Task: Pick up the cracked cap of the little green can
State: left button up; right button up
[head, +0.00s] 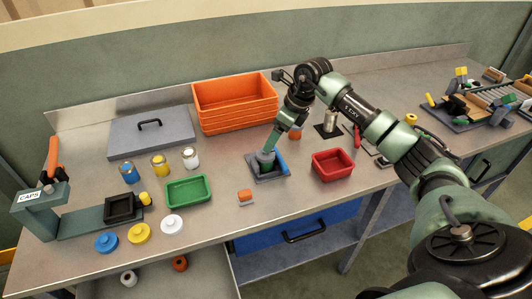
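My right arm comes in from the right and bends down over the middle of the bench. Its gripper end (267,152) is low over a dark square tray (253,171) with a blue part; a grey-green round piece shows there, but I cannot tell whether it is the little green can or part of my gripper. Whether the fingers are open or shut is too small to see. I cannot make out a cracked cap. Loose blue (106,242), yellow (139,233) and white (172,224) caps lie at the front left. My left gripper is not in view.
A press-like stand labelled CAPS (30,197) is at left. Small jars (160,166) stand behind the green tray (188,191). An orange crate (235,100) is behind, a red tray (333,164) right of my gripper.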

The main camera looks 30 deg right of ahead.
jog(key=p+x, duration=0.1)
jog(key=x, duration=0.1)
jog(key=p+x, duration=0.2)
jog(key=x, duration=0.1)
jog(key=shift+a+f, duration=0.25)
jog(key=shift+a, duration=0.2)
jog(key=shift+f, duration=0.4)
jog(key=c, duration=1.6)
jog(key=shift+c, duration=0.2)
jog(key=shift+w+r, duration=0.1)
jog(key=shift+r, duration=0.5)
notch_tip(320, 180, up, 23)
jog(key=b, duration=0.1)
